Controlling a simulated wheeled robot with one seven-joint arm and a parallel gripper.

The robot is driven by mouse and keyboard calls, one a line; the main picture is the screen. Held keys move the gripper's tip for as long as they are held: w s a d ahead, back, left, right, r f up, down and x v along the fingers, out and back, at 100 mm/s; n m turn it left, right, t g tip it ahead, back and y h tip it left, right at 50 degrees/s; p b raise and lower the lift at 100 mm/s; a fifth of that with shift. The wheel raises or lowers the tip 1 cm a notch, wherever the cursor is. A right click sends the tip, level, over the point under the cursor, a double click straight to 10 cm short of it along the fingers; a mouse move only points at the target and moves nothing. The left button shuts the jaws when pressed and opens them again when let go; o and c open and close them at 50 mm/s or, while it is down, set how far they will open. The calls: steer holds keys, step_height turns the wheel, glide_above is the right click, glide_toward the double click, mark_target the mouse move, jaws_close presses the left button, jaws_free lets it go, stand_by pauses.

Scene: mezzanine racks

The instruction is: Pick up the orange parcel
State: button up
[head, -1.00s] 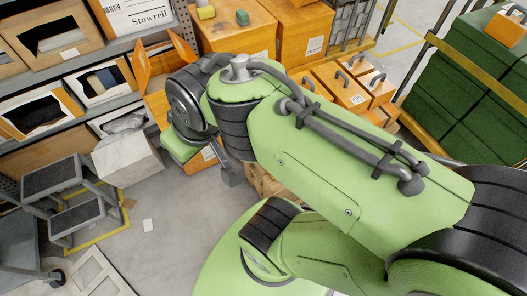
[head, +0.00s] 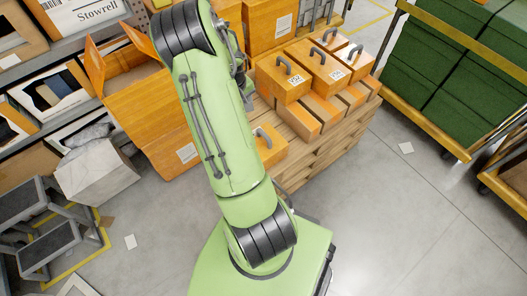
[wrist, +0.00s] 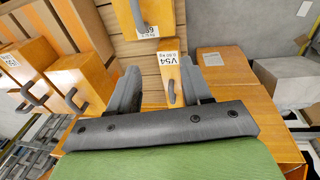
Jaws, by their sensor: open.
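Several orange parcels with grey handles stand on a wooden pallet (head: 320,163). One orange parcel (head: 272,152) sits apart at the near left of the pallet, partly hidden by my arm. In the wrist view, an orange parcel (wrist: 178,76) labelled V54 shows between the fingers of my gripper (wrist: 163,84), its grey handle upright in the picture. The fingers are open and nothing is held between them. My gripper is hidden behind my arm in the head view. I cannot tell how far the fingertips are from the parcel.
Other orange parcels (head: 284,89) stand grouped on the pallet's far side. A large open orange carton (head: 155,125) stands left of my arm. Green crates (head: 455,60) fill a rack at right. A grey step stool (head: 45,240) is at left.

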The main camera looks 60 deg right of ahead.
glide_toward(264, 134)
steer(key=shift+g, duration=0.4)
steer(key=f+b, duration=0.1)
steer(key=f, duration=0.1)
steer(key=f+b, duration=0.3)
steer(key=shift+d+f, duration=0.3)
steer(key=shift+d, duration=0.1)
steer(key=f, duration=0.2)
steer(key=f+b, duration=0.1)
steer(key=d+f+b, duration=0.1)
steer(key=f, duration=0.1)
steer(key=shift+s+f, duration=0.2)
steer(key=shift+f, duration=0.1)
steer(key=shift+r, duration=0.15)
jaws_close()
